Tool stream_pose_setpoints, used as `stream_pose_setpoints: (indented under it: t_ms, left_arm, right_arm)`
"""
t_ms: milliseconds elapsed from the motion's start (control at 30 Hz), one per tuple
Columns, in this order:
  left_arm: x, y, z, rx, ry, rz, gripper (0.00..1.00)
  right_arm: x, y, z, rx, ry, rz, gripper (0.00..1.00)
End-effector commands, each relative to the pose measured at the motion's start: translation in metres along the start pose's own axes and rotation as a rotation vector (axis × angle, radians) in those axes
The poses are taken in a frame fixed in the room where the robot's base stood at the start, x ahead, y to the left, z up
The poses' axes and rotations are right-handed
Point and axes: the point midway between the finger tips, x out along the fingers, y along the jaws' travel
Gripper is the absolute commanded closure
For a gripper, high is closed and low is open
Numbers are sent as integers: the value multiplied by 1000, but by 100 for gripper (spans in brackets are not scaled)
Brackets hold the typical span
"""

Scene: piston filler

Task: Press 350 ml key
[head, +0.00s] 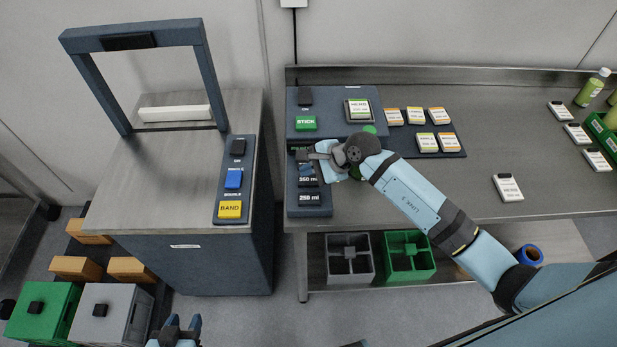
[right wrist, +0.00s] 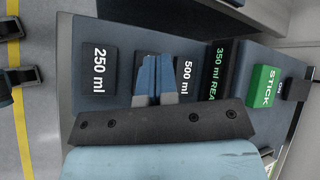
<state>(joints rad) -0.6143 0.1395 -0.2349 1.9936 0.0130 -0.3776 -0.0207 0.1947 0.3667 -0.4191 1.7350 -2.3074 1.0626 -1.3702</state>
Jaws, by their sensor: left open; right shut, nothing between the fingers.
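The dark filler panel (head: 293,207) carries a column of dark volume keys. In the right wrist view, the 250 ml key (right wrist: 99,72) is at left and the 500 ml key (right wrist: 186,78) is right of my fingers. The key between them, in the 350 ml place, is mostly covered by my right gripper (right wrist: 155,62). The gripper is shut and empty, its blue fingertips over that key; contact cannot be told. A display (right wrist: 217,72) reads "350 ml REA" in green, its end cut off. In the head view my right gripper (head: 308,170) is over the panel. My left gripper (head: 175,328) is open at the bottom edge.
A green STICK key (head: 306,123) and a pad labelled HERB (head: 359,109) are on the unit behind. Several label pads lie on a tray (head: 452,154) to the right. A second station with a BAND key (head: 230,210) stands left, across a gap.

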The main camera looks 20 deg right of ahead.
Motion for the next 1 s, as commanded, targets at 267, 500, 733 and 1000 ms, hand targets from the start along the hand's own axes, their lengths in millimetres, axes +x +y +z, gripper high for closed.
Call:
stream_pose_setpoints:
  t_ms: [267, 500, 733, 1000]
  left_arm:
    - [-10, 0, -15, 0, -2, 0, 57]
    - [-15, 1, -23, 0, 0, 0, 57]
    - [-14, 1, -23, 0, 2, 0, 57]
    - [-14, 1, -23, 0, 2, 0, 57]
  right_arm:
    - [-22, -16, 15, -2, 1, -1, 100]
    - [-32, -24, 23, -1, 1, 0, 100]
    - [-32, -23, 23, 0, 0, 0, 100]
    - [-32, -23, 23, 0, 0, 0, 100]
